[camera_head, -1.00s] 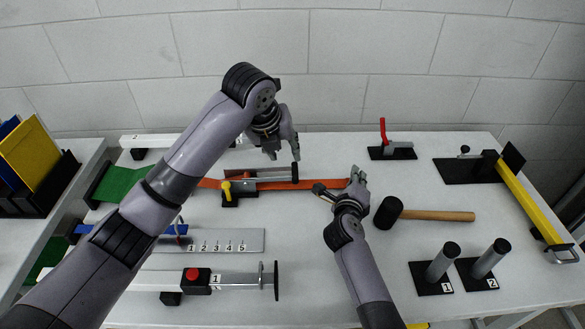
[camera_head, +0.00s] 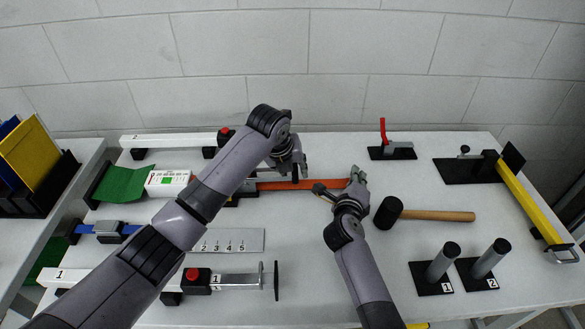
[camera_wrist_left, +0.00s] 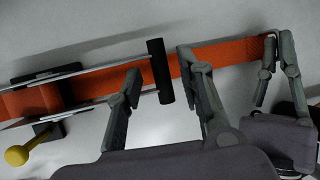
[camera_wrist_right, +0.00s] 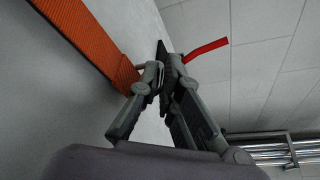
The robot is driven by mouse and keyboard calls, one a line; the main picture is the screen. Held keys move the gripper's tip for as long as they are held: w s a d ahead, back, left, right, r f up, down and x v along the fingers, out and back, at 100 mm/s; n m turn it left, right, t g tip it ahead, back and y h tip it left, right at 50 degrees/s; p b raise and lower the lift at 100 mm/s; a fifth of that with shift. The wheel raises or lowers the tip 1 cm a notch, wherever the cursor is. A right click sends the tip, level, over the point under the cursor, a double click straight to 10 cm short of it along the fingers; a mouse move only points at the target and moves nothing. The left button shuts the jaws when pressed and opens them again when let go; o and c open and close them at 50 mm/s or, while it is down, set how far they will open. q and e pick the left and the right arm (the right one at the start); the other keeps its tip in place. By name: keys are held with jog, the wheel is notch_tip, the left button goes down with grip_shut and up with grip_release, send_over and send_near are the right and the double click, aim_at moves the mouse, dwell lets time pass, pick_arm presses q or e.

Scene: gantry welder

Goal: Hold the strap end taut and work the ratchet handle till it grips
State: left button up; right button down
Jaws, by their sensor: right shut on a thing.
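The orange strap (camera_head: 320,184) runs left to right across the table through the ratchet, which my left arm mostly hides in the head view. The left wrist view shows the ratchet's metal rails, its black handle bar (camera_wrist_left: 160,72) and a yellow knob (camera_wrist_left: 16,155) beside it. My left gripper (camera_head: 293,172) is open, low over the ratchet, with one finger on each side of the handle bar (camera_wrist_left: 160,90); contact cannot be told. My right gripper (camera_head: 359,176) is shut on the strap's right end; in its own wrist view the strap (camera_wrist_right: 95,45) lies beside the fingers.
A black mallet (camera_head: 388,212) lies just right of my right gripper. A red-handled clamp (camera_head: 393,152) stands behind it. Two numbered posts (camera_head: 440,265) stand at front right. A numbered plate (camera_head: 240,240) and a white bar with a red button (camera_head: 192,275) lie in front of the ratchet.

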pick_arm(q)
jog(key=shift+c, duration=0.6)
grip_shut()
